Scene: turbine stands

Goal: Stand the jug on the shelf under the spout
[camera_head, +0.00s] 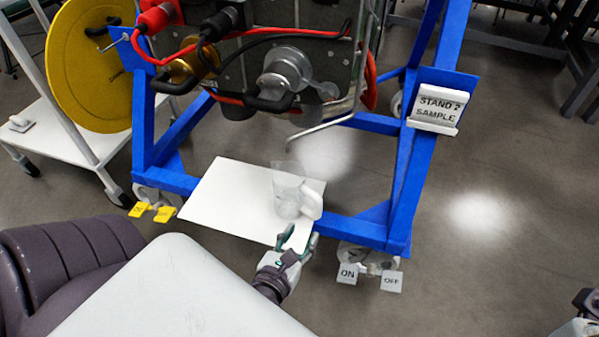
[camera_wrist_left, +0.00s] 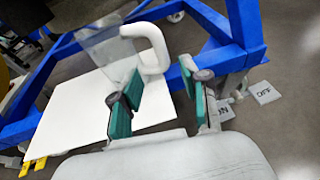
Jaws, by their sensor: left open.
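The clear jug (camera_head: 287,195) with a white handle (camera_head: 312,200) stands upright on the right part of the white shelf (camera_head: 222,198). Its handle points right. The thin bent metal spout (camera_head: 325,127) ends just above the jug's rim in the head view; I cannot tell the exact alignment in depth. My left gripper (camera_head: 297,238) is open and empty, on the near side of the jug. In the left wrist view, the open green fingers (camera_wrist_left: 163,98) sit below the jug's handle (camera_wrist_left: 157,47), apart from it. My right gripper shows only in part at the bottom right corner (camera_head: 583,312).
The blue stand frame (camera_head: 410,190) surrounds the shelf, with a caster below at right bearing ON and OFF tags (camera_head: 347,273). A "STAND 2 SAMPLE" sign (camera_head: 438,112) is on the right post. Cables and fittings hang above. A yellow reel (camera_head: 90,65) stands at left. Floor at right is clear.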

